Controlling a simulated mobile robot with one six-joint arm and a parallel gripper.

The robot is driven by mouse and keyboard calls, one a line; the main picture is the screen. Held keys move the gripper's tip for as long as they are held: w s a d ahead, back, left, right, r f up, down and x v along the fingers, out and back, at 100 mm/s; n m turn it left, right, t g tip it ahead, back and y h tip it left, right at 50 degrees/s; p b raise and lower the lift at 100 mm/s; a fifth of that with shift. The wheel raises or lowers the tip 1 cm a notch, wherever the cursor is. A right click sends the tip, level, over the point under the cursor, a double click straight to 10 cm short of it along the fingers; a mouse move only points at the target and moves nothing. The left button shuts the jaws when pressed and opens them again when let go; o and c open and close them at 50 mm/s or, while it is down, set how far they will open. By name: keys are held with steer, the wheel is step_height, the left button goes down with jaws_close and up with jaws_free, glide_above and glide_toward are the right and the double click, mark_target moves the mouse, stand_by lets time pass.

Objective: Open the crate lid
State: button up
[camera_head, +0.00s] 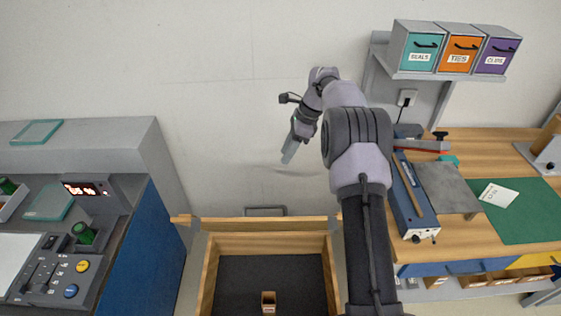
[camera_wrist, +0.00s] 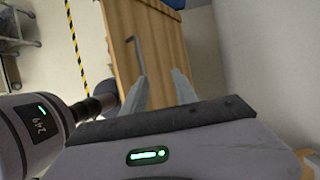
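The wooden crate (camera_head: 207,277) stands at the bottom of the head view, with its dark inside in sight. Its lid (camera_head: 228,223) stands raised at the back edge, seen nearly edge-on. A grey handle (camera_head: 265,211) shows just behind the lid's top edge. In the wrist view the lid (camera_wrist: 160,45) is a wooden panel with the bent metal handle (camera_wrist: 138,55). My gripper (camera_head: 287,158) hangs in the air above and behind the lid, near the wall. In the wrist view my gripper (camera_wrist: 162,82) has its fingers apart and nothing between them; the handle lies beyond them.
A small box (camera_head: 268,302) sits inside the crate. A grey and blue console (camera_head: 120,240) stands to the left. A workbench (camera_head: 480,150) with tools is to the right, below a shelf of bins (camera_head: 455,50). The wall is close behind my gripper.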

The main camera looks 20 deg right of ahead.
steer(key=shift+s+r, duration=0.1)
steer(key=t+b, duration=0.1)
steer(key=b, duration=0.1)
glide_toward(276, 220)
steer(key=w+d+v, duration=0.1)
steer(key=v, duration=0.4)
steer(key=b+x, duration=0.2)
steer(key=x, duration=0.7)
steer(key=b+x, duration=0.2)
steer(key=x, duration=0.6)
steer(key=shift+w+d+f, duration=0.1)
steer(key=shift+w+f, duration=0.1)
steer(key=shift+f, duration=0.2)
steer(key=shift+h, duration=0.3)
jaws_close()
jaws_free()
